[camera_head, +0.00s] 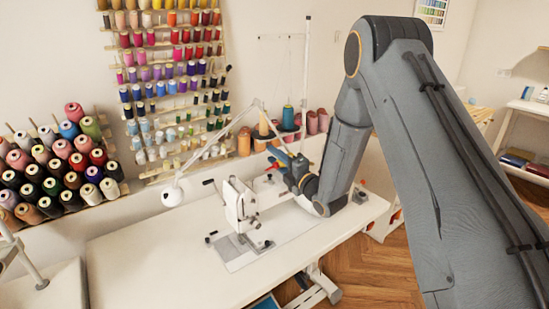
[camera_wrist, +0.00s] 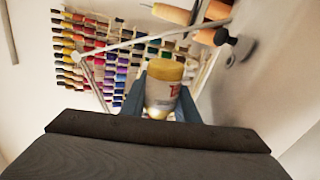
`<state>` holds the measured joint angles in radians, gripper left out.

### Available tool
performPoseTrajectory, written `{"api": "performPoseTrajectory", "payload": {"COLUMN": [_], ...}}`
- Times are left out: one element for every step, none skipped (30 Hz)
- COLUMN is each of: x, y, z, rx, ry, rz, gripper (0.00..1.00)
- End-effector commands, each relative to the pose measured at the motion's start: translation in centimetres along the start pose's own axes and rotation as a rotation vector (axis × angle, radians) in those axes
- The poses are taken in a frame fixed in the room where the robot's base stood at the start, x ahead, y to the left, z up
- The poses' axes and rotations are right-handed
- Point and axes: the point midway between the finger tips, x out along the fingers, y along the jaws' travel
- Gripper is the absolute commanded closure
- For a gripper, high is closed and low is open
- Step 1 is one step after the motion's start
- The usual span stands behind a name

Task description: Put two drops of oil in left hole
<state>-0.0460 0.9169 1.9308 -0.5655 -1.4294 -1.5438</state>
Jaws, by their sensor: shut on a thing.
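My gripper (camera_head: 283,162) is just right of and behind the white sewing machine (camera_head: 238,203), above the table. In the wrist view my gripper (camera_wrist: 160,103) is shut on a small oil bottle (camera_wrist: 163,84), with a dark finger on each side. The bottle has a yellow-gold top and a pale label with red print. I cannot clearly make out the bottle in the head view. The machine stands on the white table (camera_head: 140,270), with its head and needle area facing the front. The left hole is too small to tell in the head view, and I cannot see the machine in the wrist view.
A white lamp (camera_head: 173,194) on a thin arm reaches over the table left of the machine. Thread racks (camera_head: 170,90) fill the wall behind. Several thread cones (camera_head: 288,118) stand behind my gripper. The table's left part is clear.

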Motion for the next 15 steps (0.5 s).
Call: {"api": "performPoseTrajectory", "payload": {"x": [-0.01,-0.02,-0.03,-0.04,-0.04,-0.05,-0.05,-0.05,-0.05,-0.05,-0.05,-0.05,-0.05,-0.05,-0.04], "y": [-0.28,-0.35,-0.42,-0.46,-0.49,-0.52,-0.52,-0.52,-0.51,-0.5,-0.5,-0.49,-0.49,-0.48,-0.42], "z": [0.01,0.05,0.09,0.11,0.12,0.14,0.15,0.15,0.16,0.16,0.16,0.16,0.16,0.16,0.13], "rx": [0.055,0.087,0.126,0.15,0.168,0.187,0.194,0.199,0.201,0.201,0.2,0.2,0.199,0.2,0.209], "ry": [-0.006,-0.01,-0.015,-0.017,-0.019,-0.021,-0.022,-0.022,-0.022,-0.022,-0.022,-0.022,-0.022,-0.022,-0.023], "rz": [-0.001,0.0,0.0,0.0,0.0,0.0,0.0,0.0,0.0,0.0,0.0,0.0,0.0,0.0,0.0], "gripper": [0.96,0.96,0.96,0.96,0.96,0.96,0.96,0.96,0.96,0.96,0.96,0.96,0.96,0.96,0.96]}}
